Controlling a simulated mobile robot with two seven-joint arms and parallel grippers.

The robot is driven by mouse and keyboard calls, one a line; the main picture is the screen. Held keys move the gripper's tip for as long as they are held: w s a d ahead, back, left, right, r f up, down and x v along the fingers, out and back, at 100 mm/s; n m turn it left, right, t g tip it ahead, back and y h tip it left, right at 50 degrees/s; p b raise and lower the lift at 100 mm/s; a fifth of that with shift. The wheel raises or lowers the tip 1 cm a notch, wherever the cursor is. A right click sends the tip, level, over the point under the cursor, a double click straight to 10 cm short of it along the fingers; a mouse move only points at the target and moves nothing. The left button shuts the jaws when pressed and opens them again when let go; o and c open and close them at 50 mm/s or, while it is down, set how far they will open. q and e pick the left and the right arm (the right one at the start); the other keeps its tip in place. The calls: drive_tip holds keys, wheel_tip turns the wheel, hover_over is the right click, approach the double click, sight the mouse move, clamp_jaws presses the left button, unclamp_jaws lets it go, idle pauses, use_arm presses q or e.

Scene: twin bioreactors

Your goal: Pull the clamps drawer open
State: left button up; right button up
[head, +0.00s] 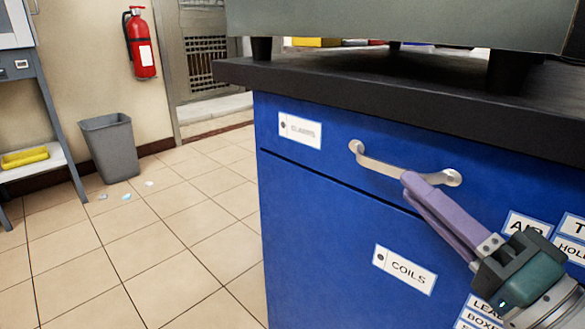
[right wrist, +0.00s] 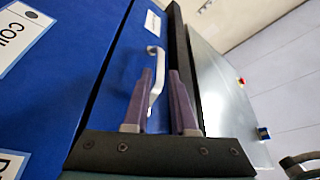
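The clamps drawer (head: 335,165) is the blue upper drawer front under the dark worktop, with a blurred white label (head: 300,130) that seems to read CLAMPS. It looks shut. Its silver bar handle (head: 380,167) also shows in the right wrist view (right wrist: 157,75). My right gripper (head: 410,182) reaches it from the lower right, its purple fingers at the handle's right half. In the right wrist view, the fingers (right wrist: 160,85) are apart, with the handle between them and nearer the left finger. I cannot tell whether they touch it. My left gripper is not in view.
A COILS drawer (head: 340,245) lies below, with more labels to the right. The dark worktop (head: 400,95) overhangs the drawer and carries a large grey unit (head: 400,22).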

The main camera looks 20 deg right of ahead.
sight(393, 168)
drive_tip(key=x, duration=0.5)
drive_tip(key=shift+c, duration=0.3)
clamp_jaws()
idle(1.0)
